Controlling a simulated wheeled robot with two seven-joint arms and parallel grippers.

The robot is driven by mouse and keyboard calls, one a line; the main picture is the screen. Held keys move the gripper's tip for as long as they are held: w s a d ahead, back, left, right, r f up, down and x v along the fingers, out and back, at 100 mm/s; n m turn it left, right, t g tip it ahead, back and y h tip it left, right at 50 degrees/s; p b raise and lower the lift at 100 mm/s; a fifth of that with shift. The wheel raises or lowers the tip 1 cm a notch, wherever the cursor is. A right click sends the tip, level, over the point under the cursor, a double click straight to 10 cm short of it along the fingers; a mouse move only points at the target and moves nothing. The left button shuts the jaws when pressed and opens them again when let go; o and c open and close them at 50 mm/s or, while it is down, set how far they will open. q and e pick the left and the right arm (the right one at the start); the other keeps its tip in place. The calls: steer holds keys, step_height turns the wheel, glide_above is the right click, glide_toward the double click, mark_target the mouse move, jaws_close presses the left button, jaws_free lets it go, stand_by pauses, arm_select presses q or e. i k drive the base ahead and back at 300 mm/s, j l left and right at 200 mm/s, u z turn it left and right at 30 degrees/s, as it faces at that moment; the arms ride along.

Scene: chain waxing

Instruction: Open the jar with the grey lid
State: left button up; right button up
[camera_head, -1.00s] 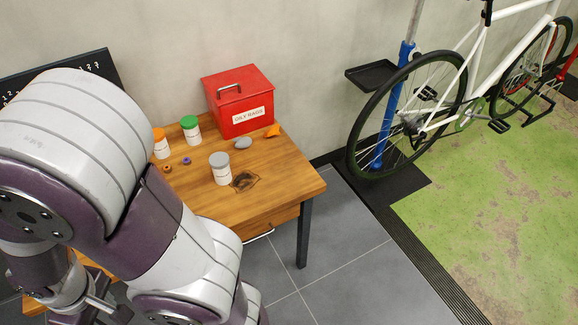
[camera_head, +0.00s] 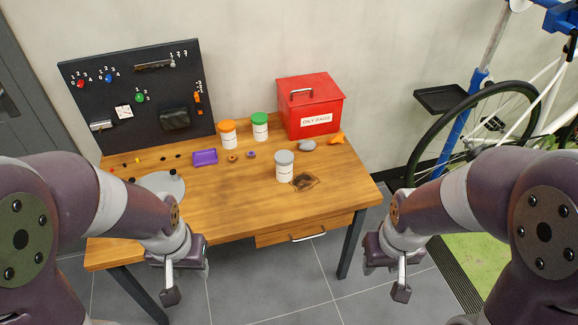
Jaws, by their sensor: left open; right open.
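The jar with the grey lid (camera_head: 285,168) stands upright on the wooden table, right of the middle, with its lid on. It is white with a label. My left gripper (camera_head: 171,292) hangs in front of the table's front edge, left of the jar, open and empty. My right gripper (camera_head: 401,290) hangs in front of and to the right of the table, open and empty. Both grippers are well apart from the jar.
Jars with an orange lid (camera_head: 228,134) and a green lid (camera_head: 260,126) stand behind. A red rag box (camera_head: 311,106), purple tray (camera_head: 205,157), grey lump (camera_head: 307,145) and orange cloth (camera_head: 337,139) are on the table (camera_head: 235,205). A dark pegboard (camera_head: 140,100) stands at the back left.

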mark_target(284, 175)
steer(key=i+l+u, duration=0.45)
steer(key=l, duration=0.2)
steer(key=i+l+u, duration=0.2)
steer(key=l, duration=0.15)
steer(key=i+l+u, duration=0.1)
steer(key=l+u, duration=0.15)
steer(key=l, duration=0.15)
steer(key=i+l+u, duration=0.2)
steer(key=l, duration=0.25)
steer(key=k, duration=0.05)
